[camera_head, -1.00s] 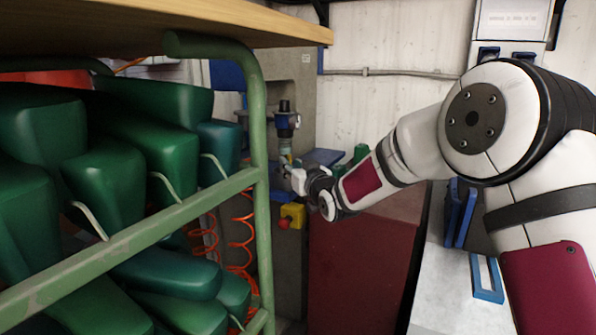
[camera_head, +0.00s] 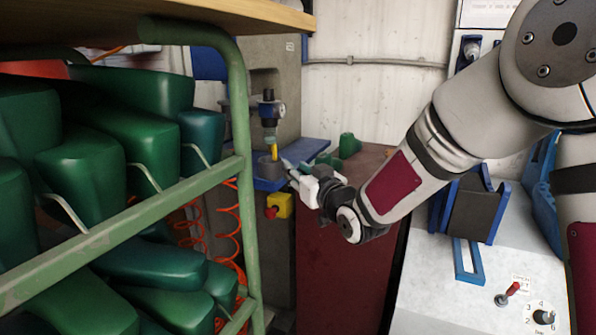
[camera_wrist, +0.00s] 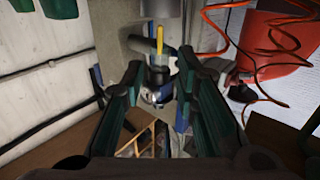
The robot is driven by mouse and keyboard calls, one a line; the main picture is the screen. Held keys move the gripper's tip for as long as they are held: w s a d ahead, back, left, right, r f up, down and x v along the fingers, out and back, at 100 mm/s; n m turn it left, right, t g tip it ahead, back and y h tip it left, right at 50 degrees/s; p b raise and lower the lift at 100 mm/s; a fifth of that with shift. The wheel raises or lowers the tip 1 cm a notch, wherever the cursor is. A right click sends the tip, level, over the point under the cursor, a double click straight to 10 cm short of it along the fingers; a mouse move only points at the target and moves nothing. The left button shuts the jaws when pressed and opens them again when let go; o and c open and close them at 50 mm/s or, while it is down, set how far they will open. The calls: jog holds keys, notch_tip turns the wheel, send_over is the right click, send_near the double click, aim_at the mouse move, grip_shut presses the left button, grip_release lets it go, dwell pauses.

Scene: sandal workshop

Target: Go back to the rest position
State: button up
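My gripper (camera_head: 287,167) is at the end of my arm in the middle of the head view, close to the blue-based press. In the wrist view its two dark green-sided fingers (camera_wrist: 160,80) stand apart with nothing held between them. Beyond the fingertips is a yellow upright piece (camera_wrist: 159,38); it also shows in the head view (camera_head: 274,150) under the press head (camera_head: 268,110). In the head view the fingertips look partly small and dark against the press, so their exact distance from it cannot be told.
A green metal rack (camera_head: 243,130) with several green shoe lasts (camera_head: 145,140) fills the left. A wooden board (camera_head: 200,15) lies above it. A dark red cabinet (camera_head: 345,245) stands below my arm. A grey machine (camera_head: 430,285) with knobs is at the right.

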jog(key=s+d+f+m+g+h, duration=0.1)
jog(key=s+d+m+g+h, duration=0.2)
jog(key=s+d+g+h, duration=0.95)
jog(key=s+d+f+m+g+y, duration=0.1)
jog(key=s+d, duration=0.3)
jog(key=s, duration=0.9)
jog(key=s+d+f+m+y, duration=0.1)
jog(key=s+d, duration=0.3)
jog(key=s, duration=0.8)
jog(key=s+d+f+m+g+y, duration=0.15)
jog(key=s+d, duration=0.25)
jog(key=s, duration=0.9)
notch_tip(320, 180, up, 23)
jog(key=t+p, duration=0.4)
jog(key=p, duration=1.7)
jog(key=shift+w+d+f+h, duration=0.15)
jog(key=shift+w+f+h, duration=0.05)
jog(key=shift+w+h, duration=0.1)
